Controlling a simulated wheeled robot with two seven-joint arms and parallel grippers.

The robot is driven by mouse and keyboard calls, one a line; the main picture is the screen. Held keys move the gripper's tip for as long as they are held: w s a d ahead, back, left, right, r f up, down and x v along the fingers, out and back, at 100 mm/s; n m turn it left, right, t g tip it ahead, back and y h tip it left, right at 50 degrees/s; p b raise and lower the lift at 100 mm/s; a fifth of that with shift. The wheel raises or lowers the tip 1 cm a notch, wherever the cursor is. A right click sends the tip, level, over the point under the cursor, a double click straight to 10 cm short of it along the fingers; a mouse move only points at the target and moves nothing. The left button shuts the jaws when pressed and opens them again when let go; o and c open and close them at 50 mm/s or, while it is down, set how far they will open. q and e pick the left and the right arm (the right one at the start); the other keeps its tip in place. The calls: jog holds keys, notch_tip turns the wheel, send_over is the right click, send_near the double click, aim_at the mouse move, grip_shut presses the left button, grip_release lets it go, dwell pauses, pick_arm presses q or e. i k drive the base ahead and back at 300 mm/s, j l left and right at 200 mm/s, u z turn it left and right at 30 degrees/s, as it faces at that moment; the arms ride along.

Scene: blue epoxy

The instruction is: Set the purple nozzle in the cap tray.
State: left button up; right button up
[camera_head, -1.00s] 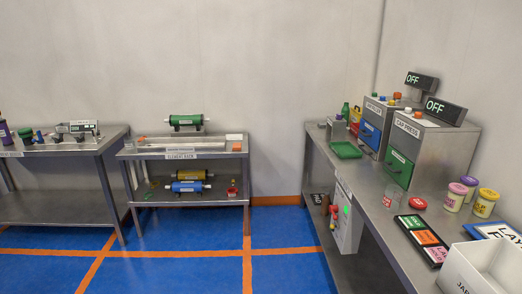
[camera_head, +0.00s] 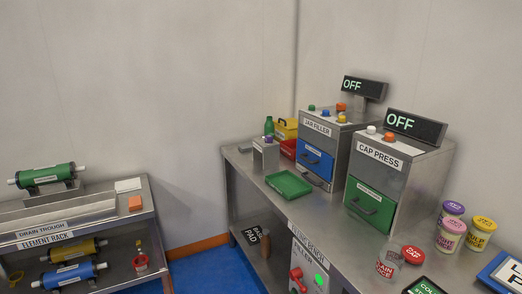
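A small purple piece (camera_head: 268,139), which looks like the purple nozzle, sits on top of a small grey stand (camera_head: 258,158) near the back left of the right-hand bench. It is too small to make out its shape. A shallow green tray (camera_head: 288,185) lies flat and empty on the same bench, in front of the stand and to its right. I see no label on it, so I cannot tell for sure that it is the cap tray. Neither of my grippers is in view.
Several lidded jars (camera_head: 452,235) stand at the right. A green bottle (camera_head: 269,126) and yellow box (camera_head: 286,128) are behind the stand. The element rack (camera_head: 80,232) is left.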

aim_at(288, 185)
jog(key=i+j+z, duration=0.1)
jog(key=i+j+u, duration=0.1)
jog(key=i+j, duration=0.15)
jog(key=i, duration=0.4)
jog(key=i+j+u, duration=0.1)
jog(key=i, duration=0.6)
jog(key=i+j+u, duration=0.15)
jog(key=i, duration=0.55)
